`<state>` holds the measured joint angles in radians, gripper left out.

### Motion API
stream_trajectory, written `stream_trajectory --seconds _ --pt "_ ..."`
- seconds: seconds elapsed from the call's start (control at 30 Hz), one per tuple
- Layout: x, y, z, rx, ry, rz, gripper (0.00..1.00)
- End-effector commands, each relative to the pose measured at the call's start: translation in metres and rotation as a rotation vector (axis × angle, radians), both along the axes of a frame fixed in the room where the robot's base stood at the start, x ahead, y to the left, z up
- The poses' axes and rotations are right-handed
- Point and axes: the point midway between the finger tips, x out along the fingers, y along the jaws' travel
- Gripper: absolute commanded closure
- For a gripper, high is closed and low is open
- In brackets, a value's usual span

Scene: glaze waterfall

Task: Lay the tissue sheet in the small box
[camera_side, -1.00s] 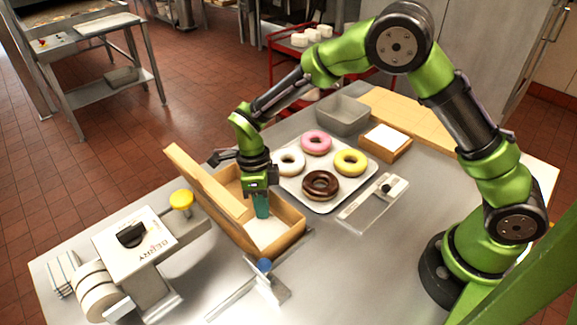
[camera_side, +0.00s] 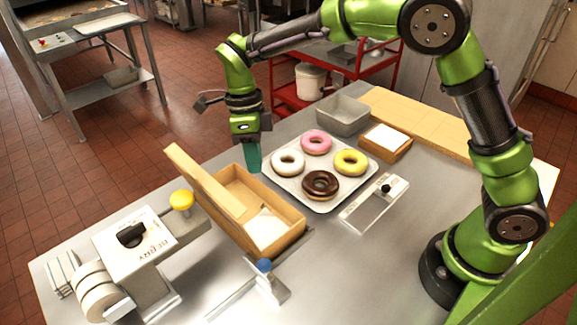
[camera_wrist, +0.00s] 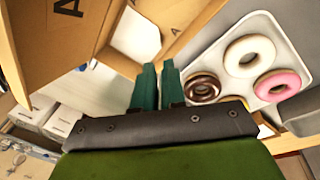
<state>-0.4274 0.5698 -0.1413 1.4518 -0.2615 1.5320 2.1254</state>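The small box (camera_side: 290,237) is an open cardboard box with its lid tipped back on the left. A white tissue sheet (camera_side: 266,230) lies inside, toward the near end, with a slightly raised fold. The sheet also shows in the wrist view (camera_wrist: 136,36), beyond the fingertips. My gripper (camera_side: 252,168) hangs above the far part of the box, clear of the sheet. In the wrist view its teal fingers (camera_wrist: 158,72) stand slightly apart with nothing between them. More white sheets (camera_side: 386,137) lie in a small wooden holder (camera_side: 398,153) at the back right.
A tray (camera_side: 325,208) with several donuts stands right of the box. A grey bin (camera_side: 343,115) is behind it. A scale (camera_side: 374,205) lies on the right, a tape dispenser (camera_side: 140,255) on the left, and a blue-knobbed tool (camera_side: 265,280) in front.

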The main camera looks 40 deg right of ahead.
Motion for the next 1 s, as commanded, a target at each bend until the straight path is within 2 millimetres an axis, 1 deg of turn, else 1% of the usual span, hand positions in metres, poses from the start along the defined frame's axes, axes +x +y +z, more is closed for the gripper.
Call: stream_trajectory --seconds 0.07,0.13,0.23,0.3,0.4,0.47,0.5,0.63,0.7,0.8,0.9,1.0 --pt "-0.002 -0.006 0.012 0.021 -0.022 0.041 0.9" --pt "-0.007 -0.015 0.027 0.056 -0.063 0.127 0.9" --pt "-0.022 -0.035 0.057 0.119 -0.165 0.327 0.9" --pt "-0.038 -0.051 0.077 0.152 -0.257 0.504 0.9" --pt "-0.064 -0.072 0.1 0.16 -0.394 0.77 0.9" --pt "-0.08 -0.083 0.111 0.14 -0.475 0.931 0.9" --pt "-0.092 -0.09 0.117 0.118 -0.527 1.039 0.9" --pt "-0.129 -0.11 0.127 -0.005 -0.666 1.38 0.9" --pt "-0.146 -0.118 0.127 -0.092 -0.713 1.544 0.9" --pt "-0.165 -0.126 0.124 -0.214 -0.746 1.734 0.9" --pt "-0.177 -0.131 0.121 -0.307 -0.753 1.862 0.9" --pt "-0.182 -0.133 0.118 -0.359 -0.749 1.93 0.9"
